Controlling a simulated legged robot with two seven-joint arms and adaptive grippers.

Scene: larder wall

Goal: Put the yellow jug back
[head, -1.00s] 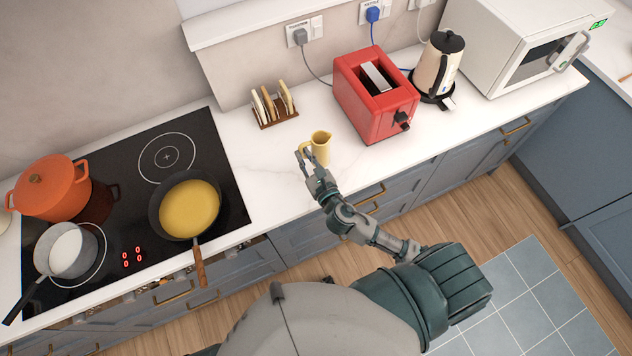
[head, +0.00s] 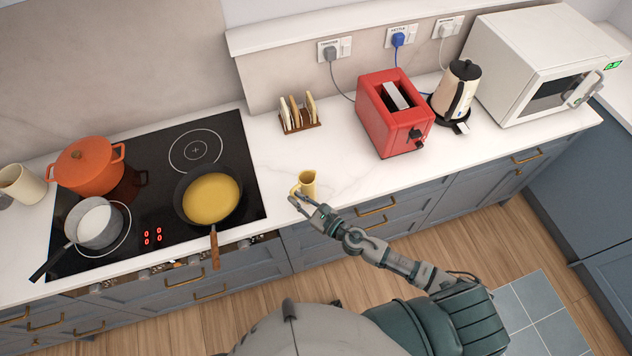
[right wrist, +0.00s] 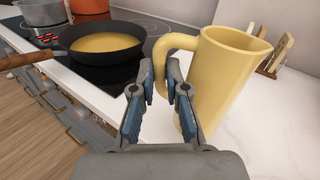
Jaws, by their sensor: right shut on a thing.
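The yellow jug (head: 308,183) is at the front edge of the white counter, upright in the head view. My right gripper (head: 298,199) is at its left side. In the right wrist view the jug (right wrist: 225,80) stands large at the right, and the fingers of my right gripper (right wrist: 160,85) are shut on its handle (right wrist: 172,44). I cannot tell whether the jug's base touches the counter. My left gripper is not in view.
A red toaster (head: 393,118), a toast rack (head: 299,117) and a kettle (head: 457,92) stand behind on the counter (head: 270,165). The hob (head: 150,180) at left holds a frying pan (head: 210,197), a saucepan (head: 96,223) and an orange pot (head: 86,165). Counter between hob and toaster is mostly clear.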

